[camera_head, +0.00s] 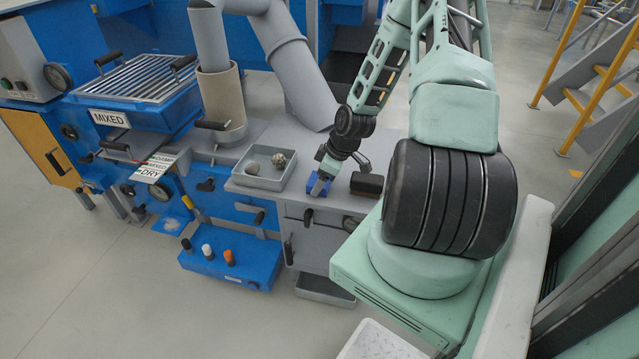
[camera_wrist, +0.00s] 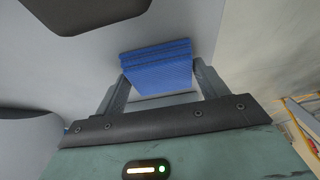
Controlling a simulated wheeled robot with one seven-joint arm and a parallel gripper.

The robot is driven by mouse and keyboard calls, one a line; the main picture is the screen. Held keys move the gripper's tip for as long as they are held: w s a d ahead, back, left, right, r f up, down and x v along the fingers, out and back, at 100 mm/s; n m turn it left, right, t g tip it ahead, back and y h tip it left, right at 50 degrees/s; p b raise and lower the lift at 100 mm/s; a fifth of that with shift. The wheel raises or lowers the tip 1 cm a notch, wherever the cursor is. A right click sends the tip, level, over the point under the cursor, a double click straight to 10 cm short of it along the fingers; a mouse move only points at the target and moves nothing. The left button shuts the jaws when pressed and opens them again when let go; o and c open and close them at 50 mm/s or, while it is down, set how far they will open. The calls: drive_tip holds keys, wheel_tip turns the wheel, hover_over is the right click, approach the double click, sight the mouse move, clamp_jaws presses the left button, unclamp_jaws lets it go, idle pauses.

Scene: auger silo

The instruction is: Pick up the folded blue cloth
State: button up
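The folded blue cloth (camera_head: 316,184) lies at the grey bench top, near its front edge, in the head view. My gripper (camera_head: 322,186) is down at it and partly covers it. In the wrist view the cloth (camera_wrist: 157,65) shows as a ribbed, layered blue block between the two fingertips of my gripper (camera_wrist: 160,78). The fingers stand wide apart, one on each side, very close to the cloth's edges. I cannot tell whether they press on it or whether the cloth is clear of the bench.
A grey tray (camera_head: 262,181) with two round objects stands left of my gripper. A dark cylinder (camera_head: 366,184) lies close on the right. A blue box with knobs (camera_head: 229,264) is below the bench. A beige cylinder with a handle (camera_head: 221,98) stands further left.

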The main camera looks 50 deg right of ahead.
drive_tip(key=shift+c, duration=0.4)
wheel_tip(320, 180, up, 10)
drive_tip(key=p, duration=0.2)
drive_tip(key=shift+o, duration=0.8)
drive_tip(key=shift+a+p, duration=0.1)
drive_tip(key=shift+p, duration=0.2)
